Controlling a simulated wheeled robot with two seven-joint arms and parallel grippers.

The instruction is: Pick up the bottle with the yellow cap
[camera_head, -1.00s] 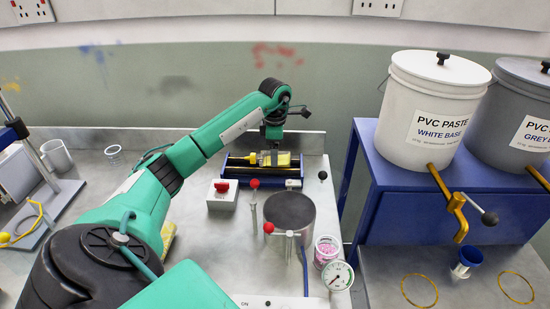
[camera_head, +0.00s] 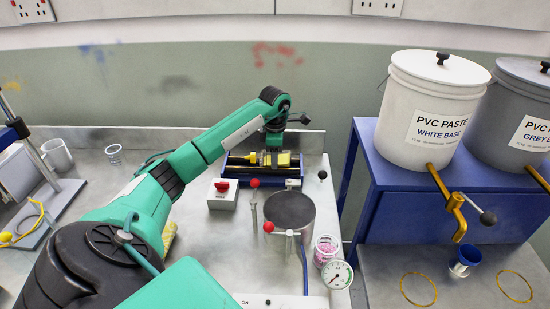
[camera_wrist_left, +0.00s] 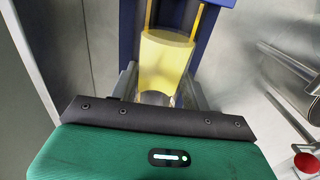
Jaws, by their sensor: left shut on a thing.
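The bottle (camera_head: 270,158) lies on its side over the blue and black roller stand (camera_head: 236,173) at the back of the metal bench. Yellow shows on it at both ends, and its cap is hard to make out. My left gripper (camera_head: 276,146) reaches down over it from above. In the left wrist view, a yellow part of the bottle (camera_wrist_left: 165,65) lies between the fingers, and the gripper (camera_wrist_left: 160,90) is shut on it. The bottle still appears within the stand; I cannot tell whether it touches the rollers. My right gripper is not in view.
A white box with a red knob (camera_head: 222,194), a dark-topped cylinder (camera_head: 290,209) and red-knobbed levers stand in front of the stand. A jar of pink beads (camera_head: 326,251) and a gauge (camera_head: 339,275) are nearer. A blue cabinet with paste buckets (camera_head: 433,110) stands right.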

